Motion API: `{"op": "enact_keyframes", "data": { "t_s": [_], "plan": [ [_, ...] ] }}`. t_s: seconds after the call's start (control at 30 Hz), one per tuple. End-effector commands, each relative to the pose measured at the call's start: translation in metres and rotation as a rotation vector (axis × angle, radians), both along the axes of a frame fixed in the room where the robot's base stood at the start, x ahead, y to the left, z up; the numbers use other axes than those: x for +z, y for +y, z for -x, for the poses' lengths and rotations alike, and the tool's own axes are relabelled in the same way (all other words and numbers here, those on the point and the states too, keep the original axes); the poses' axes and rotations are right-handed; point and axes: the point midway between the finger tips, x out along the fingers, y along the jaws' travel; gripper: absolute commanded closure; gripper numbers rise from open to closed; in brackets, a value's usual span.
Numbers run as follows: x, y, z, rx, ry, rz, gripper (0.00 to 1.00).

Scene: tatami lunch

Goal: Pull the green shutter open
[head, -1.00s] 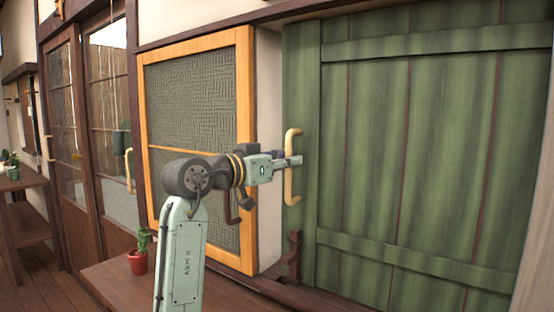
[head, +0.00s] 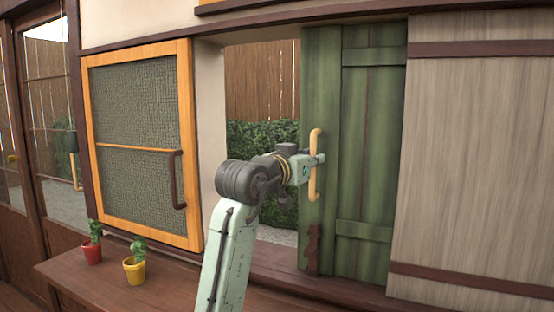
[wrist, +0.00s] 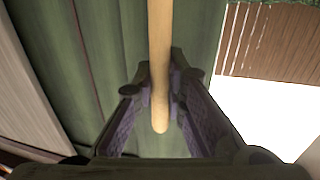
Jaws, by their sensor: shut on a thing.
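The green shutter (head: 368,150) stands partly open in the head view, with its right part behind a pale wooden panel. A gap shows to its left. Its tan upright handle (head: 315,180) is near its left edge. My gripper (head: 318,159) is shut on the handle at about mid-height. In the wrist view the handle (wrist: 160,60) runs between the two fingers of my gripper (wrist: 161,95), and the green boards (wrist: 100,60) lie behind it.
The opening shows a hedge (head: 258,145) and a wooden fence (head: 262,80). An orange-framed screen (head: 140,160) is to the left. A red pot (head: 91,252) and a yellow pot (head: 134,271) stand on the ledge (head: 80,285). The pale panel (head: 475,160) fills the right side.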

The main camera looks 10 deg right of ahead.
Motion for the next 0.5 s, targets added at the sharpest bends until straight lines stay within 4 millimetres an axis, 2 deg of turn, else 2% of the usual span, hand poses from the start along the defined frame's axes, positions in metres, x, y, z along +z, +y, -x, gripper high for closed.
{"op": "enact_keyframes", "data": {
  "t_s": [0.03,0.2,0.33,0.5],
  "plan": [
    [-0.001,-0.015,0.012,-0.007,-0.004,-0.003,1.00],
    [-0.001,-0.054,0.040,-0.005,-0.004,-0.002,1.00],
    [-0.001,-0.076,0.057,-0.003,-0.002,-0.003,1.00],
    [0.000,-0.094,0.070,0.000,-0.001,-0.001,1.00]
  ]
}}
